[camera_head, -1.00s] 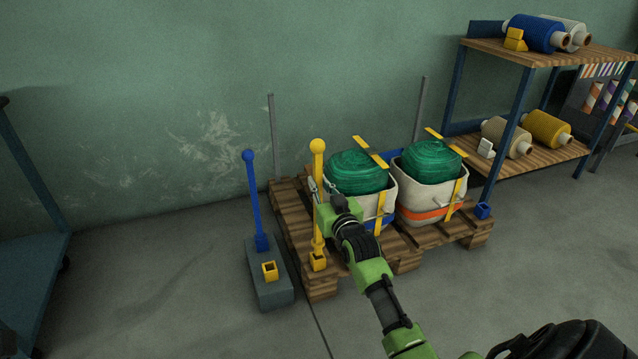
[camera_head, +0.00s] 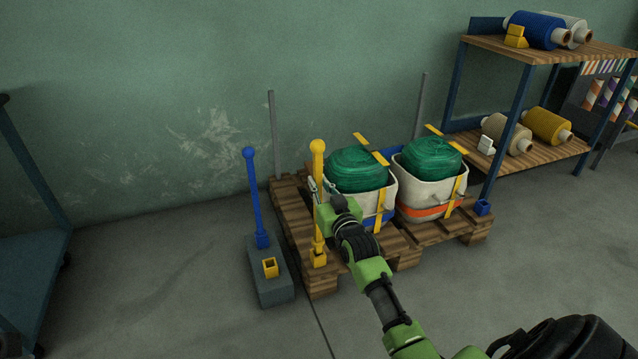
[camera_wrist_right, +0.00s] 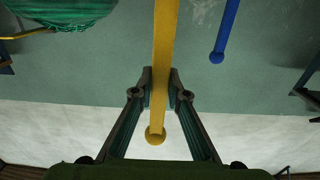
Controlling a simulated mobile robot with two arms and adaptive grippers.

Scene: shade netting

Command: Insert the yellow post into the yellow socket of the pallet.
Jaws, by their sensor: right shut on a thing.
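The yellow post (camera_head: 318,180) stands upright at the front left corner of the wooden pallet (camera_head: 322,283), its ball end up. Its lower end is at the yellow socket (camera_head: 318,258) and appears to be in it; how deep I cannot tell. My right gripper (camera_head: 318,188) is shut on the post at about mid-height. In the right wrist view the fingers (camera_wrist_right: 159,90) close on the yellow post (camera_wrist_right: 165,40) from both sides, with its ball end beyond them. My left gripper is not in view.
A grey block (camera_head: 275,290) left of the pallet holds a blue post (camera_head: 255,200) and an empty yellow socket (camera_head: 270,267). Two sacks of green netting (camera_head: 357,170) stand on the pallet. A blue socket (camera_head: 482,208) is at its right corner. A shelf rack (camera_head: 520,95) stands at the right.

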